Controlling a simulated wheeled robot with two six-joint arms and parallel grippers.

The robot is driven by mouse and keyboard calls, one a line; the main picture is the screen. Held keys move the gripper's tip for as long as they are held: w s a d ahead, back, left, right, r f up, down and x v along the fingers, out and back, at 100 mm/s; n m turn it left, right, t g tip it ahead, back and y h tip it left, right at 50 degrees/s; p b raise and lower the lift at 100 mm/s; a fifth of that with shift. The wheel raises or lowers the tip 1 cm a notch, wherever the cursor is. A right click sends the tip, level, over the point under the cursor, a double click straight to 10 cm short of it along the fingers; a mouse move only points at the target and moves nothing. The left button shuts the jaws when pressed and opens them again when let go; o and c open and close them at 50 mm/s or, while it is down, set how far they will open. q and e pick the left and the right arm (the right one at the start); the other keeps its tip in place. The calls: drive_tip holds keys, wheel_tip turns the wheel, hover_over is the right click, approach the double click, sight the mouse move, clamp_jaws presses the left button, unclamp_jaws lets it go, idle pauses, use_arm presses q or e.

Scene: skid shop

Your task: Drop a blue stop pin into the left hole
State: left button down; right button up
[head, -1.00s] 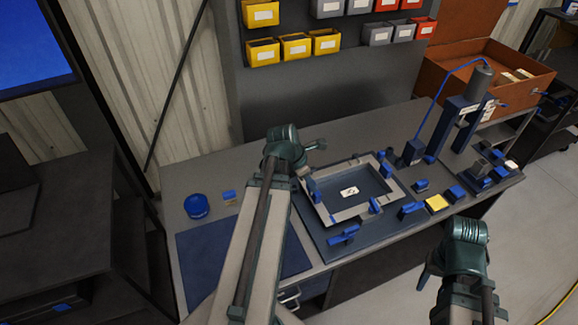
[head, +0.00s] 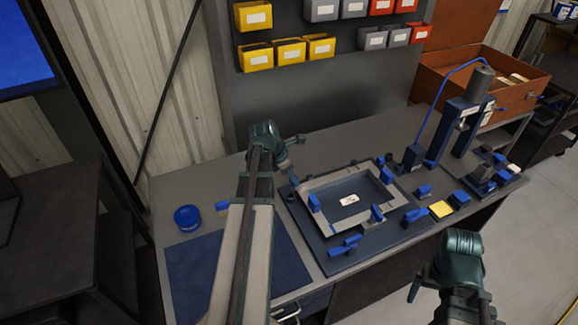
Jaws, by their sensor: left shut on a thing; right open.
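My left gripper (head: 292,176) is over the left edge of a dark fixture plate (head: 330,262), pointing down and right. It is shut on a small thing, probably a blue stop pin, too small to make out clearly. Just below its tip, a dark round spot (head: 292,197) shows on the plate; I cannot tell whether it is the left hole. A grey rectangular frame (head: 318,228) lies on the plate with blue clamps around it. My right gripper (head: 414,290) is open and empty in front of the bench.
A round blue cup (head: 187,218) stands on the bench at the left, behind a blue mat (head: 195,265). The bench behind the fixture is clear.

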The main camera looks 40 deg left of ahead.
use_arm(q)
drive_tip(key=shift+w+a+f+b, duration=0.15)
drive_tip(key=shift+a+f+b, duration=0.2)
drive_tip(key=shift+f+b, duration=0.35)
drive_tip(key=shift+w+a+f+b, duration=0.1)
drive_tip(key=shift+a+f+b, duration=0.2)
drive_tip(key=shift+f+b, duration=0.45)
drive_tip(key=shift+w+a+f+b, duration=0.15)
drive_tip(key=shift+a+f+b, duration=0.2)
drive_tip(key=shift+f+b, duration=0.35)
drive_tip(key=shift+f+b, duration=1.45)
drive_tip(key=shift+b, duration=0.3)
idle(1.4)
idle(0.4)
drive_tip(key=shift+c, duration=0.7)
unclamp_jaws()
drive_tip(key=shift+r, duration=0.1)
wheel_tip(320, 180, up, 7)
drive_tip(key=p, duration=0.7)
